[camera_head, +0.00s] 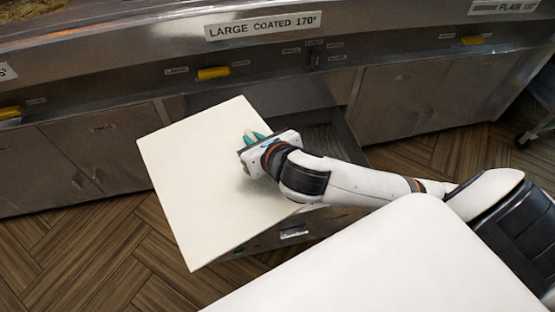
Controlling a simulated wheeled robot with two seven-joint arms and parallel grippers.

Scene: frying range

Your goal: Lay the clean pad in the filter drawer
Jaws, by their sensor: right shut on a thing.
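The clean pad (195,185) is a large, flat, cream-white square, held tilted in front of the frying range. My right gripper (254,138) is shut on the pad, reaching over its right part; the fingertips are partly hidden. The filter drawer (335,135) is pulled out below the middle of the range, dark inside. The pad overlaps the drawer's left part and hides much of it. I cannot tell whether the pad touches the drawer. My left gripper is not in view.
The range front (400,70) carries yellow handles (213,73) and a label reading "LARGE COATED 170°" (263,26). Closed cabinet doors (100,145) flank the drawer. A large white surface (400,265) fills the lower right. Wood-patterned floor (120,245) is clear at the lower left.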

